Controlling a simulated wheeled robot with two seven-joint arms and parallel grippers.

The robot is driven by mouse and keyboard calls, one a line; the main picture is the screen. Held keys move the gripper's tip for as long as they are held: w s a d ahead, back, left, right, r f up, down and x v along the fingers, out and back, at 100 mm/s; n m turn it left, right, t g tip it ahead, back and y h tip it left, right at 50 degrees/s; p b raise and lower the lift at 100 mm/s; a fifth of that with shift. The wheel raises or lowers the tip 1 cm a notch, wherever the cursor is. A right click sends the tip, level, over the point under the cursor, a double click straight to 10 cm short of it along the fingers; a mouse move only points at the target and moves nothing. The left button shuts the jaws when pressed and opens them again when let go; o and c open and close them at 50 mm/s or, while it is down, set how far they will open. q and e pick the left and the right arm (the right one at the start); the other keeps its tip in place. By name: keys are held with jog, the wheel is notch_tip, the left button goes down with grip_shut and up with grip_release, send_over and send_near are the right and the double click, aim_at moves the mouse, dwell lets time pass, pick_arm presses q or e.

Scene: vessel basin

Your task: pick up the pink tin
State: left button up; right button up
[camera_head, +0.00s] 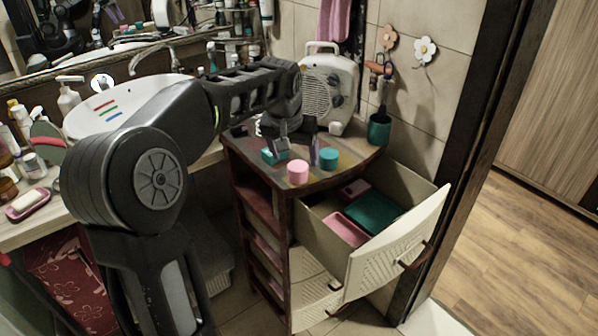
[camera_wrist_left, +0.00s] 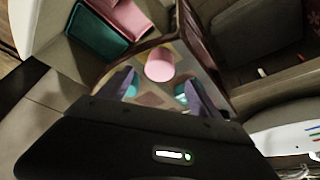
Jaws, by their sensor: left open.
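The pink tin (camera_head: 297,172) stands upright at the front edge of the small cabinet's top (camera_head: 345,172). In the left wrist view the pink tin (camera_wrist_left: 160,64) lies beyond the fingertips, centred between them. My left gripper (camera_head: 299,146) is open above the cabinet top, behind the pink tin in the head view. It also shows in the left wrist view (camera_wrist_left: 160,88), with nothing held between its fingers. A teal tin (camera_head: 329,158) stands to the right of the pink tin, and a teal item (camera_head: 274,155) stands to its left, near the fingers. My right gripper is not in view.
The cabinet's top drawer (camera_head: 398,240) is pulled open, with a teal tray (camera_head: 373,212) and pink containers inside. The washbasin (camera_head: 100,112) is at left.

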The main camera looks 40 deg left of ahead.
aim_at(297, 167)
pick_arm(q)
jog(key=shift+x, duration=0.85)
jog(key=shift+f, duration=0.1)
jog(key=p+x, duration=0.1)
jog(key=x, duration=0.4)
jog(key=shift+c, duration=0.5)
jog(key=c, duration=1.3)
